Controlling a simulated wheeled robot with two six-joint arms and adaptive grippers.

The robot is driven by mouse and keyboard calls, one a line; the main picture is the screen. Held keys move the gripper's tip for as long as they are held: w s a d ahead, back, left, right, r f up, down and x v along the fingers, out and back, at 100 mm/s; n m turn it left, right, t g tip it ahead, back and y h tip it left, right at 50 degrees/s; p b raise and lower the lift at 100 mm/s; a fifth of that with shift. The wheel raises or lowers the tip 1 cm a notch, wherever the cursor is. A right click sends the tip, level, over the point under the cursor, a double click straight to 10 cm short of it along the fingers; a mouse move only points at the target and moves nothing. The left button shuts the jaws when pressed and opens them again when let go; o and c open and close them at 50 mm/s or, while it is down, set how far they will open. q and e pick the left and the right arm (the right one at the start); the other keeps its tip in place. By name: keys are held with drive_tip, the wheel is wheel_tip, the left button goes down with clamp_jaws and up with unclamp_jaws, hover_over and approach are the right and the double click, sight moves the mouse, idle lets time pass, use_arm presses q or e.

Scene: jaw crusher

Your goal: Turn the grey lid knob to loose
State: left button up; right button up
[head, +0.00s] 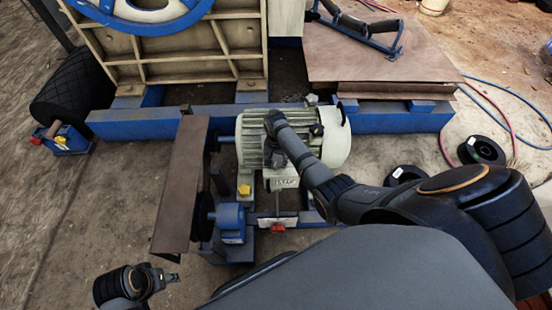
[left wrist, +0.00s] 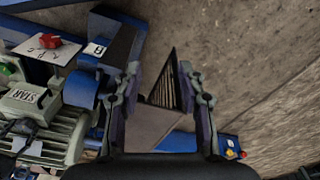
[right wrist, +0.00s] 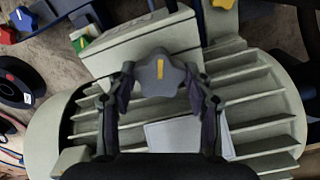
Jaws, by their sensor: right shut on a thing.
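The grey lid knob (right wrist: 158,72), star-shaped with a yellow mark, sits at the edge of a cream box on the finned motor (right wrist: 265,90). In the right wrist view its yellow mark points nearly straight up the picture. My right gripper (right wrist: 160,84) is shut on the knob, one finger at each side. In the head view my right arm reaches over the cream motor (head: 334,140), and the wrist and gripper hide the held knob. My left gripper (left wrist: 164,92) is open and empty. It also shows at the lower left in the head view (head: 176,280).
A brown guard plate (head: 180,185) stands left of the motor. A red knob (left wrist: 50,41) sits on a lettered plate. A blue frame beam (head: 400,118) runs behind the motor. Black discs (head: 482,150) and hoses lie on the right. Ground at lower left is mostly clear.

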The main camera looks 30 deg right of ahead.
drive_tip(key=n+p, duration=0.2)
drive_tip(key=shift+r+n, duration=0.2)
drive_tip(key=shift+n, duration=0.2)
drive_tip(key=n+p, duration=0.2)
drive_tip(key=n, duration=0.3)
drive_tip(key=shift+d+f, duration=0.1)
drive_tip(key=shift+d, duration=0.05)
drive_tip(key=n+p, duration=0.1)
drive_tip(key=n, duration=0.3)
use_arm(q)
drive_tip(key=s+a+f, duration=0.2)
drive_tip(key=f, duration=0.7)
drive_tip(key=s+a+f+y, duration=0.1)
drive_tip(key=a+f, duration=0.1)
drive_tip(key=f, duration=0.7)
drive_tip(key=shift+s+a, duration=0.2)
drive_tip(key=shift+s, duration=0.2)
use_arm(e)
drive_tip(key=n, duration=0.4)
drive_tip(key=shift+d+f+n, duration=0.1)
drive_tip(key=shift+n, duration=0.2)
use_arm(q)
drive_tip(key=shift+s, duration=0.1)
use_arm(e)
drive_tip(key=o, duration=1.1)
use_arm(q)
drive_tip(key=shift+w, duration=0.3)
use_arm(e)
drive_tip(key=shift+o, duration=0.4)
